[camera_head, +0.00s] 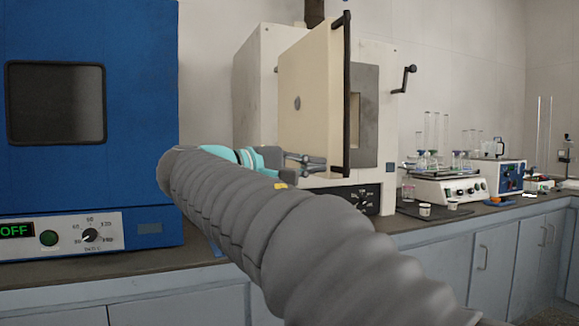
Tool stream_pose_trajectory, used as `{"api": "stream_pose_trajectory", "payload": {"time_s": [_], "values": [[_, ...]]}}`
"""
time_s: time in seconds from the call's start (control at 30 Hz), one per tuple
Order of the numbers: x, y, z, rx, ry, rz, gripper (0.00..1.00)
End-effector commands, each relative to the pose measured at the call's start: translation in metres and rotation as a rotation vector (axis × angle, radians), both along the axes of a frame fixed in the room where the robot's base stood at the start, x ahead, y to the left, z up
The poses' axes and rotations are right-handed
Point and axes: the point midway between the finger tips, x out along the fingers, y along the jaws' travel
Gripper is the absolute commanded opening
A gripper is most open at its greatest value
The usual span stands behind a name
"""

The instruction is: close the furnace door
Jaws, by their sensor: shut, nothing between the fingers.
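The furnace (265,80) is a cream box on the bench in the middle of the head view. Its cream door (305,110) stands open and swung out toward me, with a long dark vertical handle (347,95) along its right edge. Part of the grey-framed chamber opening (368,115) shows to the right of the door. My gripper (322,164) is shut and empty, in front of the lower part of the door near the handle. I cannot tell if it touches the door. My arm hides the bench below and left of the furnace.
A blue oven (150,100) stands close on the left. A dark crank lever (405,80) sticks out at the furnace's right. Small cups (425,210), a white stirrer unit with glassware (450,188) and a blue-fronted device (510,176) stand farther right on the bench.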

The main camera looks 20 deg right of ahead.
Motion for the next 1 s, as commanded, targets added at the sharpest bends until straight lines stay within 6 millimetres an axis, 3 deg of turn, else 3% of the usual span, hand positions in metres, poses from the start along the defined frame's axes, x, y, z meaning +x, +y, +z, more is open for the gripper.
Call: {"api": "stream_pose_trajectory", "payload": {"time_s": [0.1, 0.33, 1.0], "values": [[0.004, -0.021, 0.001, 0.000, 0.001, -0.003, 0.00], [0.009, -0.044, 0.000, 0.000, 0.001, -0.001, 0.00], [0.010, -0.052, 0.000, 0.000, -0.001, 0.022, 0.00]]}}
